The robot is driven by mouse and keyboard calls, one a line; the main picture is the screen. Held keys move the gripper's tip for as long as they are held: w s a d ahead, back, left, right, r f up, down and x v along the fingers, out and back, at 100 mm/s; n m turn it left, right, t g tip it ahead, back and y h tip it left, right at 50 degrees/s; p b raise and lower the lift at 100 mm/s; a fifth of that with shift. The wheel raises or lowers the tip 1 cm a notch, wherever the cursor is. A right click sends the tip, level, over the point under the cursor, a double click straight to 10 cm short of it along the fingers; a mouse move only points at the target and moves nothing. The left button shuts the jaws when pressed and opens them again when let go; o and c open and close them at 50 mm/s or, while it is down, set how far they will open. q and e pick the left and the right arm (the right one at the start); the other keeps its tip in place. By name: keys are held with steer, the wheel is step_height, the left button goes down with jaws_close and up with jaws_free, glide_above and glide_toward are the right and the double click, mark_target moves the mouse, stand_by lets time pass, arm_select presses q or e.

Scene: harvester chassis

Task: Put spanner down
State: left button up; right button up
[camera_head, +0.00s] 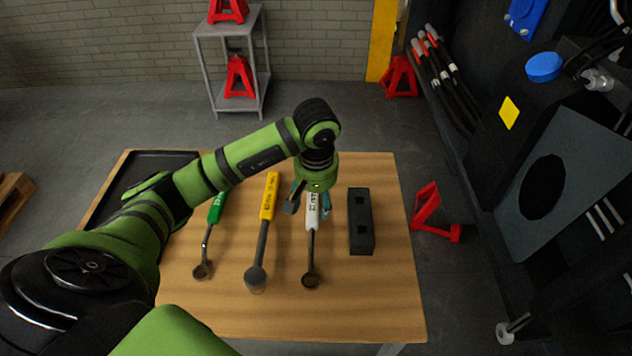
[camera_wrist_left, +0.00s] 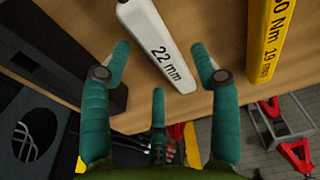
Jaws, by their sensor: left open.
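The white-handled spanner (camera_head: 312,222) lies on the wooden table (camera_head: 376,300), its dark head toward the near edge. In the left wrist view its white handle (camera_wrist_left: 160,45), marked 22 mm, lies past the fingertips. My left gripper (camera_head: 310,200) is over the far end of this handle, pointing down. In the left wrist view its teal fingers (camera_wrist_left: 162,62) are spread apart with nothing held between them. Whether a finger touches the handle cannot be told. My right gripper is not in view.
A yellow-handled tool (camera_head: 269,197) and a green-handled tool (camera_head: 217,208) lie to the left. A dark block with square holes (camera_head: 361,222) stands close on the right. A black tray (camera_head: 150,160) is at the far left. The table's near right is clear.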

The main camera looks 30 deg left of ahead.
arm_select(q)
step_height(320, 180, up, 12)
steer(key=shift+s+d+f, duration=0.15)
steer(key=shift+s+d, duration=0.2)
steer(key=shift+s, duration=0.1)
